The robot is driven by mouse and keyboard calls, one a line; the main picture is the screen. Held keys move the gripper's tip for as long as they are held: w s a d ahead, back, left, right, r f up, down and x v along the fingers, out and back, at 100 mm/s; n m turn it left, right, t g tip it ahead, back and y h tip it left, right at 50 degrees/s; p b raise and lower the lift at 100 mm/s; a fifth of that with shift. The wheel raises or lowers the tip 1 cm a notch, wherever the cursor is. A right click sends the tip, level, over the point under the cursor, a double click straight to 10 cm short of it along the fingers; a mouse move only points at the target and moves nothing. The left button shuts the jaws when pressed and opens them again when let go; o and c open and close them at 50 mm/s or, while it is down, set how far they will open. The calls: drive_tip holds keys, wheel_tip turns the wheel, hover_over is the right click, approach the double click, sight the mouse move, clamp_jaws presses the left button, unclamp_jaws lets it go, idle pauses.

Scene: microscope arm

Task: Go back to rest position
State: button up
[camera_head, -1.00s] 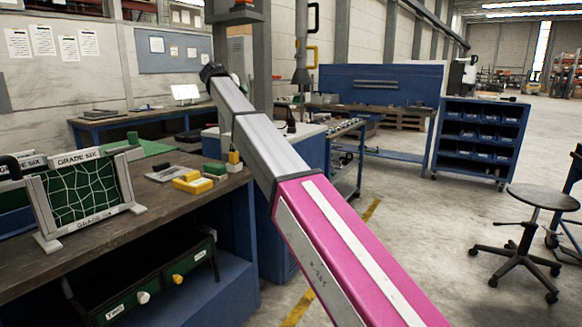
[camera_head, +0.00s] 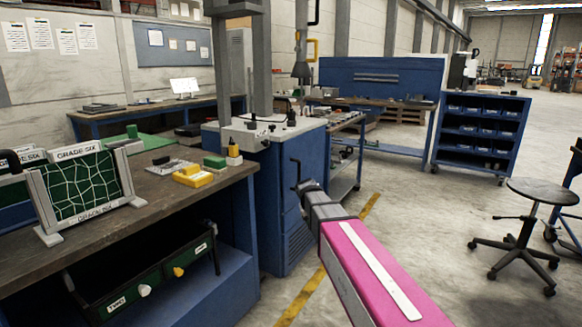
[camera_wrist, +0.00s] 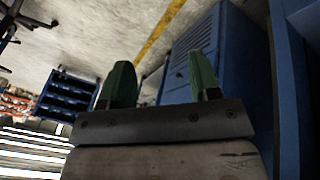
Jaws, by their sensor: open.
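My gripper (camera_wrist: 161,82) shows in the wrist view with two green fingers standing apart and nothing between them. In the head view my pink and grey arm reaches from the bottom right toward the middle, and its far end is beside the blue machine cabinet (camera_head: 287,215), over the floor. The fingers are not clear in the head view. The wrist view shows the blue cabinet (camera_wrist: 222,55) behind and right of the fingers.
The workbench (camera_head: 110,225) at left carries a framed net (camera_head: 85,188), yellow and green blocks (camera_head: 195,176) and open drawers below. A stool (camera_head: 542,192) and a blue bin rack (camera_head: 482,135) stand at right. The floor between is clear.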

drive_tip(key=s+d+f+g+y, duration=0.1)
drive_tip(key=s+d+f, duration=0.2)
drive_tip(key=s, duration=0.4)
drive_tip(key=s+d+f+g+y, duration=0.1)
drive_tip(key=s+d+f, duration=0.2)
drive_tip(key=s+f, duration=0.3)
drive_tip(key=s+d+f+m+g, duration=0.1)
drive_tip(key=s+d+f, duration=0.2)
drive_tip(key=s, duration=0.6)
drive_tip(key=shift+s+f+g+y, duration=0.3)
drive_tip(key=shift+f+y, duration=0.1)
drive_tip(key=shift+f, duration=0.35)
